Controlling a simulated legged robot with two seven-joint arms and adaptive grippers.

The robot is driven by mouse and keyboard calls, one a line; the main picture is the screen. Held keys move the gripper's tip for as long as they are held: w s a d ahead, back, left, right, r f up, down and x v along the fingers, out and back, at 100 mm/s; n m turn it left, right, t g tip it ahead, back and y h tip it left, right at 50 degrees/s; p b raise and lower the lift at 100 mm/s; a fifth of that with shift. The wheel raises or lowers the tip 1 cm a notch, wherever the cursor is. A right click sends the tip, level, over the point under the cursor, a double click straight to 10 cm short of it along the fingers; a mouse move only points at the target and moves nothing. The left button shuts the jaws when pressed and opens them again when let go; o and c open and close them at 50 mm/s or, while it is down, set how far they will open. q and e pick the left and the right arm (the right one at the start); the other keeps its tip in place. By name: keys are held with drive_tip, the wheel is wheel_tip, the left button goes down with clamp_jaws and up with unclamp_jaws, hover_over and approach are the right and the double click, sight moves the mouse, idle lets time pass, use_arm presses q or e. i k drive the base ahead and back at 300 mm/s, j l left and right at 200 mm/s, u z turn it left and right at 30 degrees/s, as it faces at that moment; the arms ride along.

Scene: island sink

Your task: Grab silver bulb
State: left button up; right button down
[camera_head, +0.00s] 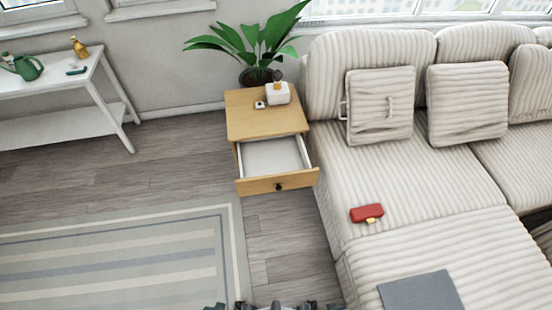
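I cannot make out a silver bulb in the head view. The wooden nightstand (245,122) has its drawer (277,183) pulled open, and the visible inside looks empty. A white box (278,94) with a small brownish thing at its top stands on the nightstand, beside a small white item (260,105) with a dark mark. Only dark mechanical bits of mine show at the bottom edge, cut off by the frame. I cannot tell which gripper they belong to, whether they are open or shut, or whether they hold anything.
A striped sofa (410,185) fills the right, with a red case (367,214) and a grey flat item (420,292). A white table (50,78) at left bears a green watering can (28,68) and a gold bottle (80,48). The rug (120,262) and floor are clear.

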sight(277, 75)
drive_tip(key=i+j+u, duration=0.45)
drive_tip(key=j, duration=0.25)
drive_tip(key=i+j+u, duration=0.45)
drive_tip(key=i, duration=0.2)
drive_tip(key=i+j+u, duration=0.45)
drive_tip(key=i, duration=0.25)
drive_tip(key=i+z, duration=0.4)
drive_tip(key=i, duration=0.15)
drive_tip(key=i+j+z, duration=0.2)
drive_tip(key=i+z, duration=0.25)
drive_tip(key=i, duration=0.15)
drive_tip(key=i+z, duration=0.2)
drive_tip(key=z, duration=0.25)
drive_tip(key=i+j+z, duration=0.1)
drive_tip(key=z, duration=0.4)
drive_tip(key=i+j+z, duration=0.2)
drive_tip(key=z, duration=0.25)
drive_tip(key=i+j+z, duration=0.2)
drive_tip(key=z, duration=0.3)
drive_tip(key=i+j+z, duration=0.1)
drive_tip(key=j+z, duration=0.15)
drive_tip(key=z, duration=0.2)
